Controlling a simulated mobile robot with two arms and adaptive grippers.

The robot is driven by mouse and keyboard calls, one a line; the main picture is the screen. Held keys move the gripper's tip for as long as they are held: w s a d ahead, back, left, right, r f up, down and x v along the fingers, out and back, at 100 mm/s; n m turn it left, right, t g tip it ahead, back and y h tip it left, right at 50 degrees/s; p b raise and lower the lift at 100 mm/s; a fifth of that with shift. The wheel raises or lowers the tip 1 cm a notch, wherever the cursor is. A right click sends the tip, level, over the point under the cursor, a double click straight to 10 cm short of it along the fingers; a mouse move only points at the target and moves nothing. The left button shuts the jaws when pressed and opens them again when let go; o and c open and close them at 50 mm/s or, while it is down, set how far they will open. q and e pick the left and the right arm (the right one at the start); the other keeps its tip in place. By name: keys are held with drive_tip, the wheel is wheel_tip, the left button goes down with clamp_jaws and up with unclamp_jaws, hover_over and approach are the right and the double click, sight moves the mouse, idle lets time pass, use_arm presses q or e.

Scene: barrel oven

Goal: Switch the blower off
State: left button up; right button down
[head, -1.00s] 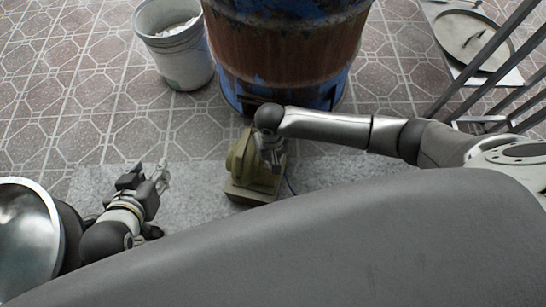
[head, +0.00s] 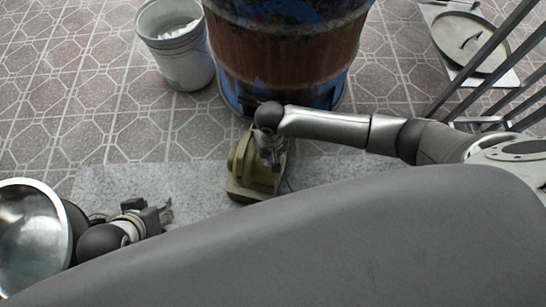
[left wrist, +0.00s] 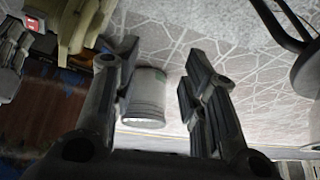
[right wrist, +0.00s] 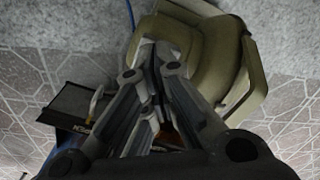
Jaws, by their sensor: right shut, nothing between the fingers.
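The blower (head: 244,160) is a yellow-green machine on a flat base, on the grey slab in front of the barrel. It also shows in the left wrist view (left wrist: 85,20) and right wrist view (right wrist: 225,65). My right gripper (head: 272,158) is at the blower's right side, fingers together and empty; in the right wrist view its tips (right wrist: 157,58) overlap the blower's housing. Whether they touch is unclear. A small red piece (left wrist: 30,22) shows beside the blower in the left wrist view; I cannot tell if it is the switch. My left gripper (head: 162,213) is open, empty, away from the blower.
The blue and rusty barrel (head: 285,55) stands just behind the blower. A white bucket (head: 178,50) is left of it. A round pan (head: 470,42) lies on a board beyond metal bars (head: 500,60) at right. Tiled floor on the left is clear.

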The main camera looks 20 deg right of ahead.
drive_tip(key=shift+r+p, duration=0.7)
drive_tip(key=shift+p, duration=0.05)
drive_tip(key=shift+r+p, duration=0.5)
drive_tip(key=shift+p, duration=0.15)
drive_tip(key=shift+r+p, duration=0.45)
drive_tip(key=shift+p, duration=0.15)
use_arm(q)
wheel_tip(320, 180, down, 10)
drive_tip(key=s+g, duration=0.1)
drive_tip(key=g, duration=0.1)
drive_tip(key=shift+s+a, duration=0.25)
drive_tip(key=shift+s, duration=0.15)
use_arm(e)
drive_tip(key=shift+r, duration=0.1)
use_arm(q)
drive_tip(key=shift+r, duration=0.1)
use_arm(e)
drive_tip(key=shift+s+a, duration=0.1)
